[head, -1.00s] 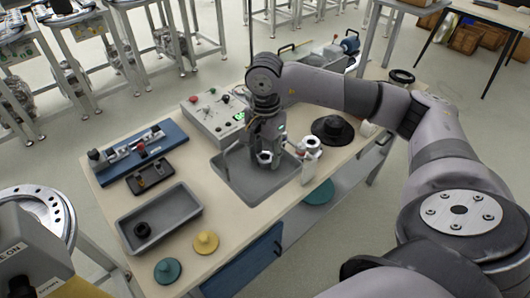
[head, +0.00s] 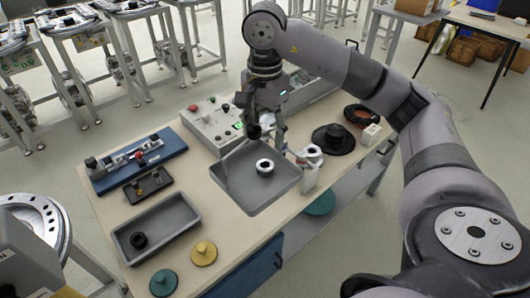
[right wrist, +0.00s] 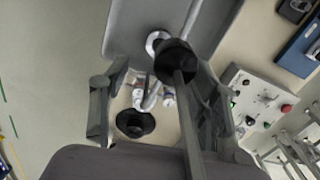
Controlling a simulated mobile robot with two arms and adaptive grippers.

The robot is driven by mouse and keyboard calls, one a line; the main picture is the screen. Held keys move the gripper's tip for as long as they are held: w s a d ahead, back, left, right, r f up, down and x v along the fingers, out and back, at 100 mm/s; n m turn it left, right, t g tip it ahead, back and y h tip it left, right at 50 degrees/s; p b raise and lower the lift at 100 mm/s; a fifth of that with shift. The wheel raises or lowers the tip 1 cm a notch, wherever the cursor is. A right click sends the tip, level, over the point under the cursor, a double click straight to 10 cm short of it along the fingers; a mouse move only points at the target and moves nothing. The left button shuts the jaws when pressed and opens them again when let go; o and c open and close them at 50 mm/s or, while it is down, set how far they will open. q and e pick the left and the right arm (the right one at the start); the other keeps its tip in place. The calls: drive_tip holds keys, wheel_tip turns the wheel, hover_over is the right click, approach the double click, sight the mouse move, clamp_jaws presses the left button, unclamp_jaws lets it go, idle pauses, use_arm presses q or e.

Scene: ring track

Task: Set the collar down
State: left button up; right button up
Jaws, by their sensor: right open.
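The collar (head: 265,167), a short pale metal ring with a dark hole, rests on the floor of the grey square tray (head: 232,188). In the right wrist view the collar (right wrist: 156,41) is partly hidden by a dark knob-ended rod. My right gripper (head: 267,141) is open and empty, above and behind the collar and apart from it. Its spread fingers also show in the right wrist view. My left gripper is not in view.
A white-and-metal fixture (head: 311,160) stands close at the tray's right, beside a black round flanged part (head: 333,139). A control box (head: 211,124) stands behind. A grey bin (head: 157,228) with a black ring and yellow (head: 204,253) and teal (head: 163,282) knobbed discs are left.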

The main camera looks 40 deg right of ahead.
drive_tip(key=shift+r+p, duration=0.3)
drive_tip(key=shift+r, duration=1)
idle(0.6)
